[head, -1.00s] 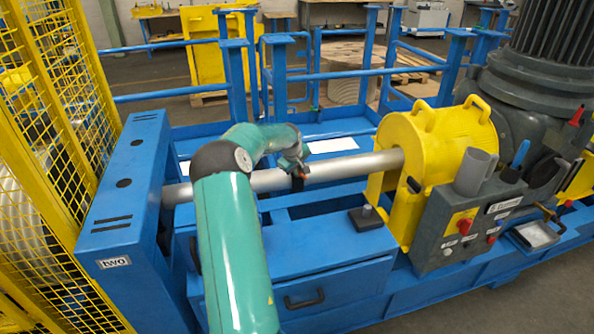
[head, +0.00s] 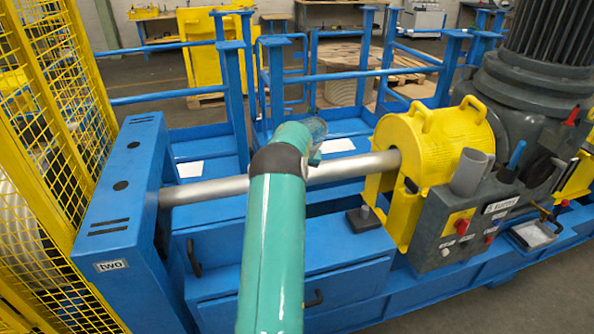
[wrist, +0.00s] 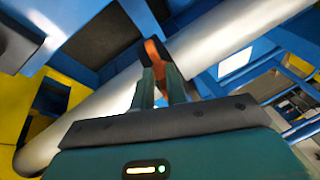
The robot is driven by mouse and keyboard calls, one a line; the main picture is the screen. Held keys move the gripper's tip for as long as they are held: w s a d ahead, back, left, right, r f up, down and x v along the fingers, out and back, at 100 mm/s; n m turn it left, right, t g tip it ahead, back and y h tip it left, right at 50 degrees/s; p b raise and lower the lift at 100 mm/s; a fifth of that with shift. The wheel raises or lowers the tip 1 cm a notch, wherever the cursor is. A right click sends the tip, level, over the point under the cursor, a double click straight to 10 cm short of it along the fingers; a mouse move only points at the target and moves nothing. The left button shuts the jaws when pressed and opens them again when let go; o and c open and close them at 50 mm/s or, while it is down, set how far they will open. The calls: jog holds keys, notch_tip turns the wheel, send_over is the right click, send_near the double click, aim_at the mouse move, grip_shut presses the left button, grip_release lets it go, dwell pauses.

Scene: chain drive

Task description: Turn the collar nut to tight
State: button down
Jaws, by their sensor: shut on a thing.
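A silver shaft (head: 203,192) runs level from the blue end housing to the yellow guard; it crosses the wrist view (wrist: 70,132) diagonally. In the wrist view my gripper (wrist: 160,72) has its two fingers close together on an orange-edged dark piece (wrist: 154,52) beside the shaft. This may be part of the collar nut, but the fingers hide much of it and I cannot tell its turn. In the head view my arm hides the gripper and the middle of the shaft.
A yellow guard (head: 433,145) and grey control box (head: 455,225) stand at the right. A blue housing labelled "two" (head: 130,185) and yellow mesh fence (head: 52,150) stand at the left. A small black block with a post (head: 363,218) sits on the blue frame below the shaft.

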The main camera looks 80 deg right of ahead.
jog(key=shift+s+a+f+m+t+h, duration=0.2)
jog(key=shift+m+t+h, duration=0.7)
jog(key=shift+m, duration=2.05)
jog(key=shift+s+a+f+m+t+h, duration=0.1)
jog(key=shift+s+f+m+t+h, duration=0.3)
jog(key=shift+m+t, duration=1.8)
jog(key=shift+s+a+f+m+t+h, duration=0.25)
jog(key=shift+m+h, duration=0.45)
jog(key=shift+m, duration=3.05)
jog(key=shift+w+d+r, duration=0.1)
jog(key=shift+d+r, duration=0.05)
jog(key=c, duration=1.5)
grip_release()
jog(key=shift+o, duration=0.5)
jog(key=shift+s+r, duration=0.15)
jog(key=shift+s, duration=0.2)
jog(key=v, duration=1.3)
jog(key=shift+w+a, duration=0.2)
jog(key=shift+a, duration=0.15)
